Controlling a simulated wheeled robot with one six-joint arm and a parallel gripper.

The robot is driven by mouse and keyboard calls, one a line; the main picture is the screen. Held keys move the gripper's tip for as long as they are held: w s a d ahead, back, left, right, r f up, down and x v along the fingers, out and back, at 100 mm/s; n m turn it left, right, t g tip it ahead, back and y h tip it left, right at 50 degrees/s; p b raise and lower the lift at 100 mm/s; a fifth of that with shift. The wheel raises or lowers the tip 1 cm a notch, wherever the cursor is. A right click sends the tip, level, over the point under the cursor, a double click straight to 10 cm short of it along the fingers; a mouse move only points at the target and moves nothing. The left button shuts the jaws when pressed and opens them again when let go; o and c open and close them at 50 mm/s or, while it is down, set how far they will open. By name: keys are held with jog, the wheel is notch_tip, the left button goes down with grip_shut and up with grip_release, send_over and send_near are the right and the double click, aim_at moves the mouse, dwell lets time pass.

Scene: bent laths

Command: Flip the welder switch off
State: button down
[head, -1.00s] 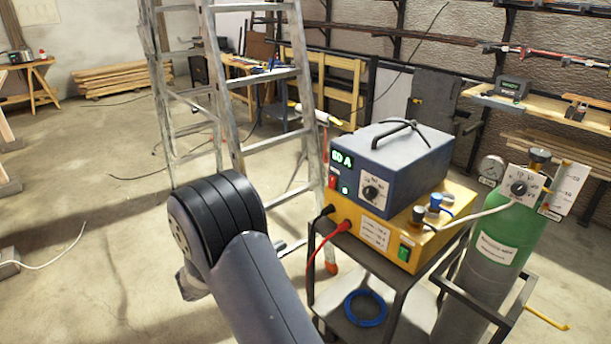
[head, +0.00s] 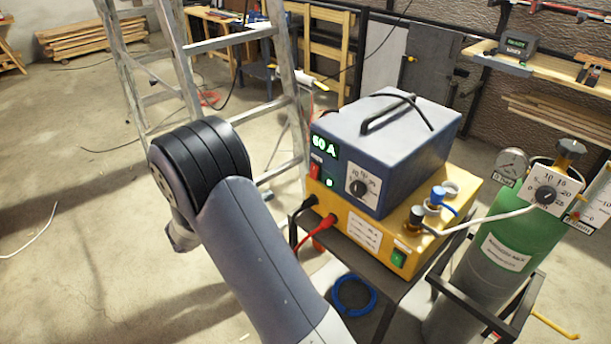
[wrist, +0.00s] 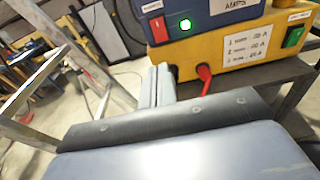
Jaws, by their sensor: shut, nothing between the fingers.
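A blue power unit (head: 390,150) with a lit 60 A display sits on a yellow unit (head: 345,215). On the blue unit's front are a red rocker switch (head: 315,170), a small green light and a dial; the switch (wrist: 158,27) and lit green light (wrist: 185,24) also show in the wrist view. The yellow unit has a green rocker switch (head: 398,259), also at right in the wrist view (wrist: 293,37). My gripper (wrist: 160,72) is shut and empty, its tips appearing below the red switch, apart from it as far as I can tell. My arm hides the fingers in the head view.
A dark cart (head: 405,300) carries both units. Black and red cables (head: 318,232) plug into the yellow front. A green gas cylinder (head: 515,240) with gauges stands right. A ladder (head: 285,90) stands behind my arm. The floor at left is mostly clear.

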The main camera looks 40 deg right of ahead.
aim_at(312, 175)
jog(key=shift+d, duration=0.1)
jog(key=d, duration=0.4)
jog(key=w+d+f+p, duration=0.1)
jog(key=d, duration=0.4)
jog(key=w+d+f+p, duration=0.1)
jog(key=d, duration=0.3)
jog(key=shift+d, duration=0.35)
jog(key=b, duration=0.1)
jog(key=f+h+b, duration=0.1)
jog(key=b, duration=0.1)
jog(key=shift+d, duration=0.25)
jog(key=shift+r+p, duration=0.4)
jog(key=shift+r, duration=0.05)
jog(key=shift+a+f, duration=0.1)
jog(key=shift+a, duration=0.1)
jog(key=s+a+f+b, duration=0.2)
jog(key=a, duration=1.1)
jog(key=shift+a, duration=0.3)
